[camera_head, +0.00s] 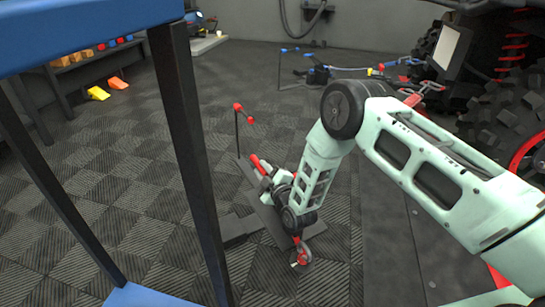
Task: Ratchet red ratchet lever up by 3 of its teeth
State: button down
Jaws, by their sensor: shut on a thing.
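The red ratchet lever (258,164) shows as a small red bar at the far end of my arm, low over a dark grey plate on the floor. My gripper (270,178) is at the lever, beyond my wrist, and is shut on it. The fingers are small here and partly hidden by my wrist, so the exact grip and the ratchet's teeth cannot be made out. A red hook-shaped part (303,251) shows just below my wrist, near the plate's near edge.
A thin black post with red knobs (238,107) stands just behind the lever. A blue-topped table with dark legs (188,150) is close at left. A large-tyred vehicle (510,110) stands at right. Orange and yellow wedges (98,93) lie far left. Tiled floor between is clear.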

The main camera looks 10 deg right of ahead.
jog(key=s+a+f+n+b, duration=0.1)
jog(key=a+f+n, duration=0.2)
jog(key=f, duration=0.5)
jog(key=shift+s+a+n+b, duration=0.15)
jog(key=shift+n+b, duration=0.25)
jog(key=shift+n, duration=0.5)
jog(key=c, duration=1.3)
grip_release()
jog(key=shift+o, duration=0.2)
jog(key=p+v, duration=0.8)
jog(key=v, duration=0.9)
jog(key=shift+s, duration=0.2)
jog(key=shift+a+r, duration=0.1)
jog(key=shift+r, duration=0.05)
